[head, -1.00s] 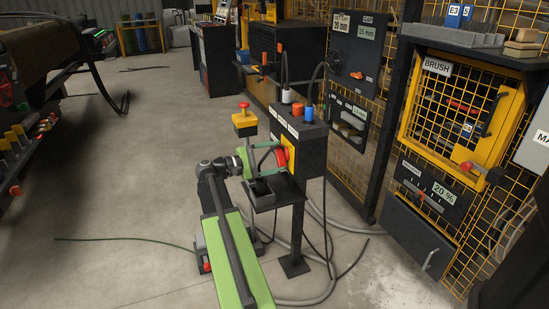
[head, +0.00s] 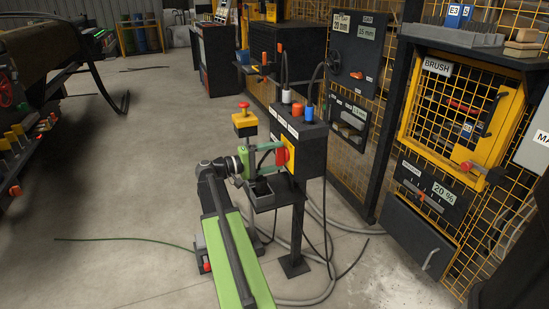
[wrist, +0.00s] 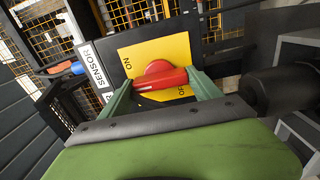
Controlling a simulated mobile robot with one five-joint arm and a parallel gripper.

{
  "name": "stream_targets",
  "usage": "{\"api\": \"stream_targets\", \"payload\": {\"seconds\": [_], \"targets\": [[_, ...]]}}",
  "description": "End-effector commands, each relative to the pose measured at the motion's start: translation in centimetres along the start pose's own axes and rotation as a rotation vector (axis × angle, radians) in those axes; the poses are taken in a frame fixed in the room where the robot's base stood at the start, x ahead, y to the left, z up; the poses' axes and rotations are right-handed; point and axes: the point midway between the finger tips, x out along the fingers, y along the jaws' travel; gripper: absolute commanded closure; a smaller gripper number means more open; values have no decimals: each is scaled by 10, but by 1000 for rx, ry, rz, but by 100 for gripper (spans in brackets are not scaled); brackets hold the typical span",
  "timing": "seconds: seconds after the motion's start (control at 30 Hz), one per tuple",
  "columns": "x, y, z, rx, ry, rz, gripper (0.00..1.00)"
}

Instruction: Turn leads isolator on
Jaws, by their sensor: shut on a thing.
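The isolator's red handle (wrist: 160,84) sits on a yellow plate (wrist: 137,60) in the wrist view. "ON" is printed at the plate's upper left and a partly hidden "OFF" at its lower right. The handle lies nearly level across that picture. My gripper (wrist: 162,88) is shut on the handle, one green finger at each end. In the head view, my gripper (head: 274,157) reaches the plate (head: 290,151) on the dark post-mounted box (head: 313,152). There the fingers hide most of the handle (head: 280,157).
A white "SENSOR" label (wrist: 97,80) is beside the plate. A yellow box with a red button (head: 244,122) stands just left of my gripper. A small dark tray (head: 284,194) is below it. Cables run on the floor around the post. Open floor lies left.

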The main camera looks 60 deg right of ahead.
Motion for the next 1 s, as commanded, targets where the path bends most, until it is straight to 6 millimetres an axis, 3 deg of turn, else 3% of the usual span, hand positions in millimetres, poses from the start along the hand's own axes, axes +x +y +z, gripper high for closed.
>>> {"api": "stream_targets", "payload": {"seconds": [0.4, 0.43, 0.6, 0.87, 1.0], "targets": [[-1, 1, -2, 9, 5, 2, 68], [-1, 1, -2, 9, 5, 2, 26], [-1, 0, -1, 8, 3, 1, 5], [-1, 0, -1, 7, 2, 1, 5], [-13, 0, -2, 7, 5, 0, 5]]}}
